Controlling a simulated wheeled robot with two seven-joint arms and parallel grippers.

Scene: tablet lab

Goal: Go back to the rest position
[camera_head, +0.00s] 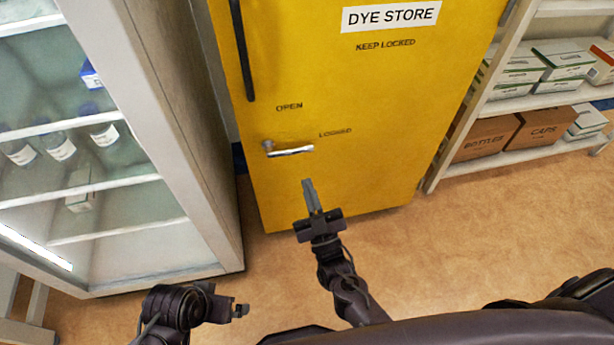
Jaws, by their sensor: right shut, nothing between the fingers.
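My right gripper (311,196) is in front of the lower part of the yellow dye store cabinet (370,100). Its fingers are together and empty, pointing up toward the door. It is below the silver lever handle (290,151) and apart from it. The handle lies nearly level, its free end to the right, below the word LOCKED. The cabinet door looks shut. My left arm is folded low at the left, and what seems to be my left gripper (238,310) shows at its end, above the floor. Its fingers cannot be made out.
A glass-fronted cabinet (185,150) with bottles stands close at the left. An open shelf (520,156) with cartons and brown boxes (541,129) stands at the right. The tan floor (480,225) between is clear. A dark upright bar (242,50) is on the yellow door.

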